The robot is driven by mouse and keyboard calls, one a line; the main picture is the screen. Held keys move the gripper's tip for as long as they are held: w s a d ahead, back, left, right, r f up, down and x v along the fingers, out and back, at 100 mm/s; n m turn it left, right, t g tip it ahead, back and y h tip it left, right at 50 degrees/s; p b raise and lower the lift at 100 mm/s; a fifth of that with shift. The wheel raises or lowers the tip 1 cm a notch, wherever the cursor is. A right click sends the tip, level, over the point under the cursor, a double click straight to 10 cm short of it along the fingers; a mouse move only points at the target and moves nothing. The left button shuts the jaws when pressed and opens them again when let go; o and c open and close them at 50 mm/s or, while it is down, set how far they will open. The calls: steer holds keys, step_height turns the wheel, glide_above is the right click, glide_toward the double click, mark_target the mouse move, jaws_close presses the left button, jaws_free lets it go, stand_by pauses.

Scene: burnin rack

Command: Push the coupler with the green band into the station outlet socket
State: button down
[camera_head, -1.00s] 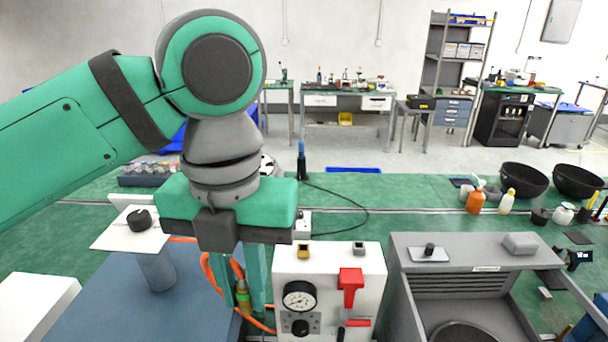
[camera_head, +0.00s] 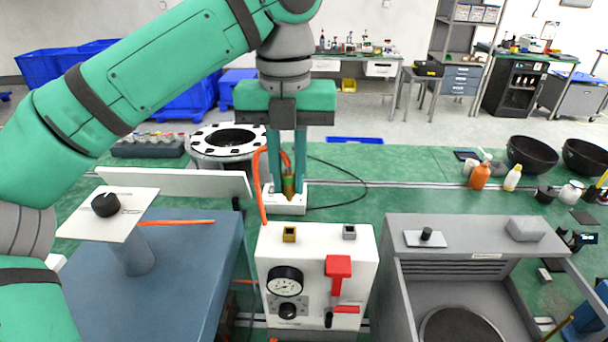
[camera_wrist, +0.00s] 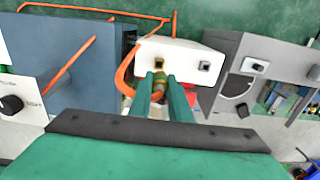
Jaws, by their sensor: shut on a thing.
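My gripper (camera_head: 287,180) is shut on the coupler (camera_head: 288,187), a small brass-coloured piece with the orange hose (camera_head: 263,190) at it. The coupler also shows between my fingers in the wrist view (camera_wrist: 160,80); its green band is hard to make out. The white station (camera_head: 318,275) has a brass-rimmed square socket (camera_head: 289,234) and a grey square socket (camera_head: 349,232) on top. In the head view the coupler appears above and behind the brass-rimmed socket, apart from it. Which socket is the outlet I cannot tell.
The station front carries a gauge (camera_head: 285,281) and a red handle (camera_head: 338,268). A grey machine (camera_head: 475,235) stands to its right. A blue block (camera_head: 180,270) and a white plate with a black knob (camera_head: 105,205) are to the left. The hose loops beside my fingers.

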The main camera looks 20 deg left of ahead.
mark_target(287, 195)
steer(key=shift+w, duration=0.15)
steer(key=shift+f, duration=0.15)
steer(key=shift+s+a+f, duration=0.2)
steer(key=shift+s+f, duration=0.2)
steer(key=shift+f, duration=0.35)
steer(key=shift+d+f, duration=0.2)
steer(key=shift+f, duration=1.8)
steer(key=shift+a, duration=0.1)
steer(key=shift+f, duration=1.25)
